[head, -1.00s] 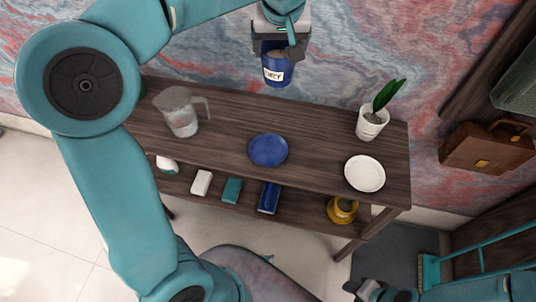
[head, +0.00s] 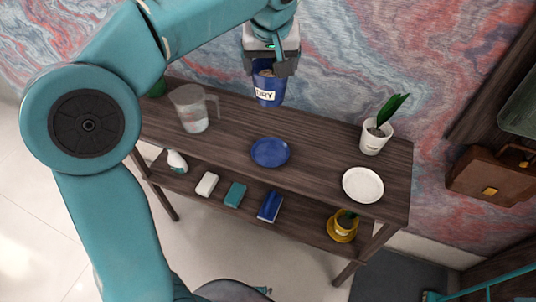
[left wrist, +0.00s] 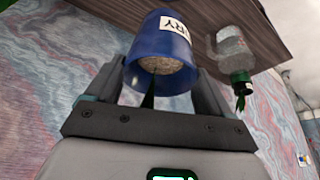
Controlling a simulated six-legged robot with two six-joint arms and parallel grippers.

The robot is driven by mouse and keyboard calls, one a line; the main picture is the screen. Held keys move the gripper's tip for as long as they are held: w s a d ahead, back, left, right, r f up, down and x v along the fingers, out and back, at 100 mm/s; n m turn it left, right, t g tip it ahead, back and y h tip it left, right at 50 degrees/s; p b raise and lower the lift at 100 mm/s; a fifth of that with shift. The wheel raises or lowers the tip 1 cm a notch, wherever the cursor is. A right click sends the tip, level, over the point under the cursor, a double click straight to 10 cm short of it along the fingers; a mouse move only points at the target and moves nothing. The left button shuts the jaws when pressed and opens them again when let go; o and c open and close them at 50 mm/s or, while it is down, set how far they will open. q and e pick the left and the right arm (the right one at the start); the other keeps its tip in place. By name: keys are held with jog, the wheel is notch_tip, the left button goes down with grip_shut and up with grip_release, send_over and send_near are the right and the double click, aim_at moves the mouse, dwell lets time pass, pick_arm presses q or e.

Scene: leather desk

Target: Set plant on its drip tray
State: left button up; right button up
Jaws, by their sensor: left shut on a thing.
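My left gripper (head: 271,66) is shut on a blue pot (head: 268,92) with a white label ending in "RY". It holds the pot in the air above the back of the shelf's top. In the left wrist view, the blue pot (left wrist: 158,62) sits between the fingers, with soil and a dark green leaf showing in its mouth. A round blue tray (head: 270,152) lies empty on the shelf top, in front of and below the held pot. A round white tray (head: 362,184) lies empty at the right front. My right gripper is not in view.
The wooden shelf (head: 320,150) also bears a clear pitcher (head: 193,110), a green pot (head: 156,87) and a white potted plant (head: 374,138). A marbled wall stands behind.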

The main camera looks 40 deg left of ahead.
pick_arm(q)
jog(key=shift+w+f+b, duration=0.2)
jog(key=shift+f+b, duration=1.35)
jog(key=shift+f, duration=8.6)
jog(key=shift+s+d, duration=0.1)
jog(key=shift+f, duration=0.15)
jog(key=o, duration=1.6)
